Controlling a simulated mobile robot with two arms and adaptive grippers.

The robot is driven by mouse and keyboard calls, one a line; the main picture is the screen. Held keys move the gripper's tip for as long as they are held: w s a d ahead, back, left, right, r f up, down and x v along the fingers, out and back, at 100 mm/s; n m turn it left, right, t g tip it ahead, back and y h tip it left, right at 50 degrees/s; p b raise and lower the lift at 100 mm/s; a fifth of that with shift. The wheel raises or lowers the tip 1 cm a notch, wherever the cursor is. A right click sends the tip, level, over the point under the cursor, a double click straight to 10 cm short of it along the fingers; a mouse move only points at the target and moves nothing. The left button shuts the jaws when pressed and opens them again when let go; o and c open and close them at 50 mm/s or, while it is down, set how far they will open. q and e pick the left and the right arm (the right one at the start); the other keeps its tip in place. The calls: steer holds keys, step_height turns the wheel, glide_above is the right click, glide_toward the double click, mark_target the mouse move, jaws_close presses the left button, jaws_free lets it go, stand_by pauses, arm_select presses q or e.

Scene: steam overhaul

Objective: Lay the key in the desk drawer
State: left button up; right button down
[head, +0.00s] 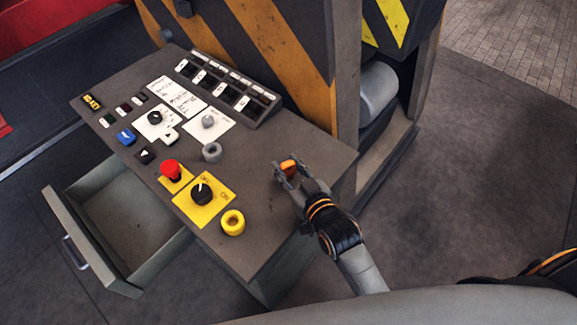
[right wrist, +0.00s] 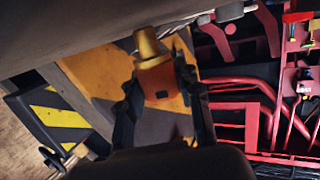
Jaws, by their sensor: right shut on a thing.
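The key (head: 289,165) has an orange head; a brass-coloured barrel also shows on the key in the right wrist view (right wrist: 158,80). My right gripper (head: 287,173) is shut on the key by its orange head and holds it over the right end of the desk top. In the right wrist view the two dark fingers stand on either side of the orange part. The desk drawer (head: 96,256) is pulled open at the lower left of the desk, and its visible inside is empty. The gripper is well to the right of the drawer. My left gripper is not in view.
The desk (head: 262,222) carries a red mushroom button (head: 169,167), a yellow plate with a black knob (head: 203,194), a yellow ring (head: 233,222), a grey ring (head: 212,152) and rows of switches. A striped cabinet (head: 280,50) stands behind it. The desk's right end is clear.

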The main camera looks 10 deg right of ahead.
steer(key=shift+f, duration=0.2)
steer(key=c, duration=0.9)
jaws_free()
